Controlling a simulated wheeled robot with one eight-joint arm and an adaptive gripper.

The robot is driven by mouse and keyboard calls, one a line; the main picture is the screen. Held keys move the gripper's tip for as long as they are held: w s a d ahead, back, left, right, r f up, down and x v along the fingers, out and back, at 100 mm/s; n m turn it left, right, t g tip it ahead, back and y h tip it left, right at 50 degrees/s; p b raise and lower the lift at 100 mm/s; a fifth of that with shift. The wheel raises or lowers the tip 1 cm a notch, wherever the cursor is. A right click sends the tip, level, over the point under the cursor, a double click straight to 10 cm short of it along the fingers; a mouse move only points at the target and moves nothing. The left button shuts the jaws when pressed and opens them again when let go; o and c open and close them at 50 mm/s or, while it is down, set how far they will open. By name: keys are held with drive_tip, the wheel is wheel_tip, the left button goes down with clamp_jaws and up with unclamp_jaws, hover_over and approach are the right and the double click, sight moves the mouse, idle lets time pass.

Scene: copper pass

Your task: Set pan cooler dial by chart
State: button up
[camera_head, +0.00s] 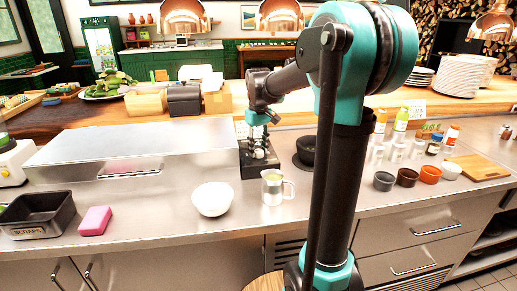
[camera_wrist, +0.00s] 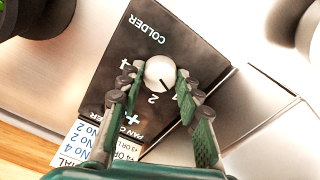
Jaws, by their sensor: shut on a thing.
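The pan cooler dial (camera_wrist: 160,73) is a round white knob on a black panel (camera_wrist: 140,40) marked COLDER, seen upside down in the wrist view. My gripper (camera_wrist: 159,76) has its two fingers on either side of the knob, shut on it. A dark pointer line on the knob points toward the lower right of the picture, beside the printed 2. The right finger partly covers another mark. A chart (camera_wrist: 82,142) with blue rows "No 4" and "No 2" shows at lower left, partly hidden. In the head view, my gripper (camera_head: 258,121) is over the black panel (camera_head: 262,168).
A steel cover (camera_head: 130,150) lies left of the panel and a dark bowl (camera_head: 305,150) right of it. A white bowl (camera_head: 212,199) and a mug (camera_head: 272,188) stand in front. Several jars and small cups stand at right.

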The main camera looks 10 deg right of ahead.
sight(258, 151)
drive_tip(key=m, duration=0.4)
drive_tip(key=shift+m, duration=2.4)
drive_tip(key=o, duration=1.2)
drive_tip(key=shift+c, duration=0.2)
drive_tip(key=shift+r, duration=0.1)
wheel_tip(258, 151, up, 12)
